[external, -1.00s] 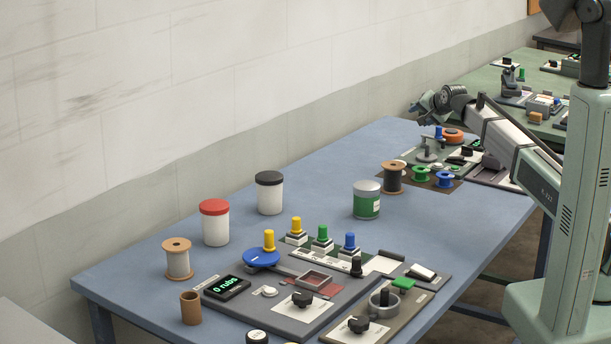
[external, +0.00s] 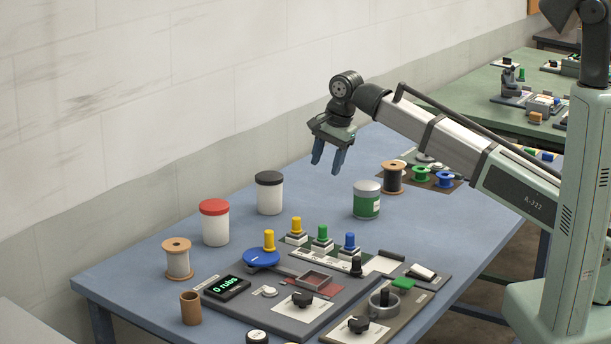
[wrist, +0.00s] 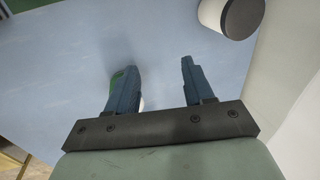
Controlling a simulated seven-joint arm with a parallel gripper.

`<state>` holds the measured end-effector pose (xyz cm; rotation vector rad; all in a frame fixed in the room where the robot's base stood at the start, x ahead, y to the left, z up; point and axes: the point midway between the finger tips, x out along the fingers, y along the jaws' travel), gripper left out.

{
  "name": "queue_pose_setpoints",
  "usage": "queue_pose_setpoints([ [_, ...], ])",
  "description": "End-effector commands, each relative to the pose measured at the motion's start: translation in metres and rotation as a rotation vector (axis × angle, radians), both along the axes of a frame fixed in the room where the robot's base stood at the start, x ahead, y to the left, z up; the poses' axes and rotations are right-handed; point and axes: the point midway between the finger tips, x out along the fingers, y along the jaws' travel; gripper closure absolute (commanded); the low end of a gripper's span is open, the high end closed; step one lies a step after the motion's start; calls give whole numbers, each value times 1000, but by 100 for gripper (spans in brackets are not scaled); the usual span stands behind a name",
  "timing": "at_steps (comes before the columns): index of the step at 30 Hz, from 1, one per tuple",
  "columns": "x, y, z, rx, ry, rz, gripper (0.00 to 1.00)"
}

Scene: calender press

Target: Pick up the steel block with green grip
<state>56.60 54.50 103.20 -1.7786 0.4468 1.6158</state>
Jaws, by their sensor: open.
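The steel block with green grip (external: 322,240) stands upright on a pale strip in the external view, between a yellow-gripped block (external: 297,232) and a blue-gripped block (external: 350,245). Its upper part is a green knob above a dark and light base. My gripper (external: 327,166) hangs above the table, behind and well above the block, with its blue fingers apart, pointing down and empty. In the wrist view my gripper (wrist: 156,72) has a clear gap between its fingers. I cannot make out the steel block in the wrist view.
A black-lidded jar (external: 269,193), a red-lidded jar (external: 214,222) and a green-labelled can (external: 367,200) stand behind the blocks. Spools (external: 393,178) are at the far right. The table (external: 310,195) has bare room between.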

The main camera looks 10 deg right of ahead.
Motion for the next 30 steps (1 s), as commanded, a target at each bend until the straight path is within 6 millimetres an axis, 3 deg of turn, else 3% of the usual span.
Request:
queue_pose_setpoints([
  [1,-24,12,4,-21,28,4,48],
  [6,-92,33,15,-103,112,-13,48],
  [12,-139,42,24,-170,162,-30,48],
  [19,-153,42,15,-192,176,-36,48],
  [30,-152,42,-43,-191,175,-36,48],
])
